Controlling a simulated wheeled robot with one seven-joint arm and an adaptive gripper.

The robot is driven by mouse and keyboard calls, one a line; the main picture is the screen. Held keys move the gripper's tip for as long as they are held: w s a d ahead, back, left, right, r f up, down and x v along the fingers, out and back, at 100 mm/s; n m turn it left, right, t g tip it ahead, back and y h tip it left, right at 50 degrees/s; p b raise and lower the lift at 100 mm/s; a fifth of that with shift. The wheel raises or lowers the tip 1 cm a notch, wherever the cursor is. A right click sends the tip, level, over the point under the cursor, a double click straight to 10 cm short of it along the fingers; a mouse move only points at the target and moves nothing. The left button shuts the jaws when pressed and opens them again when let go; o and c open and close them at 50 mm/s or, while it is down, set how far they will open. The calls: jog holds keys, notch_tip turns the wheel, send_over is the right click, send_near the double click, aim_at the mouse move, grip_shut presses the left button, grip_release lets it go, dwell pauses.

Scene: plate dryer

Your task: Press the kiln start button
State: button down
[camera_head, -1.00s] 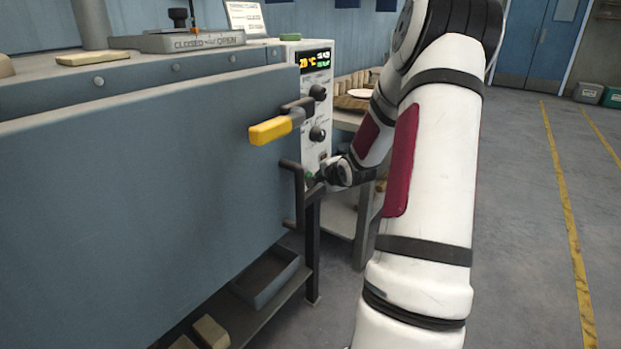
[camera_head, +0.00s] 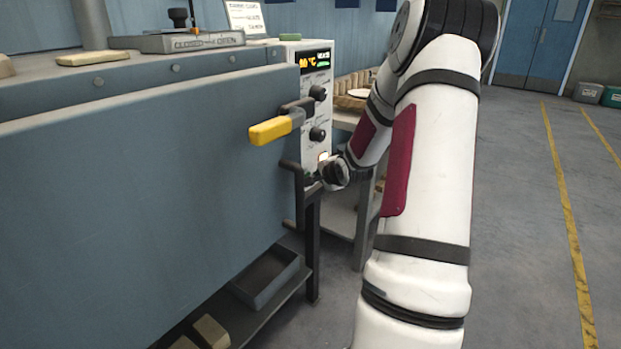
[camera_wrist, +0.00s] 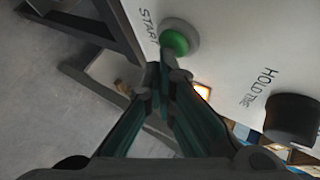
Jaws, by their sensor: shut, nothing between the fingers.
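The green start button (camera_wrist: 176,42) sits in a grey ring on the white control panel (camera_wrist: 225,50), beside the word START in the wrist view. My gripper (camera_wrist: 165,76) is shut and empty, its tips at the button's lower edge; I cannot tell whether they touch it. In the head view my gripper (camera_head: 316,180) is at the lower part of the control panel (camera_head: 316,108), where the button is hard to make out. A small lamp (camera_wrist: 203,91) glows on the panel; it also shows in the head view (camera_head: 323,157).
The large blue kiln door (camera_head: 150,170) with a yellow-ended handle (camera_head: 271,130) stands left of the panel. A dark bar handle (camera_head: 297,195) is close to my gripper. A HOLD TIME knob (camera_wrist: 292,118) sticks out nearby. Open floor (camera_head: 525,220) lies to the right.

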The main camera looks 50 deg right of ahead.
jog(key=shift+s, duration=0.1)
jog(key=shift+s+p, duration=0.75)
jog(key=shift+s, duration=0.05)
jog(key=s+p, duration=0.2)
jog(key=s, duration=0.1)
jog(key=s+p, duration=0.1)
jog(key=s, duration=0.1)
jog(key=shift+d+p, duration=0.25)
jog(key=shift+p, duration=0.15)
dwell(0.5)
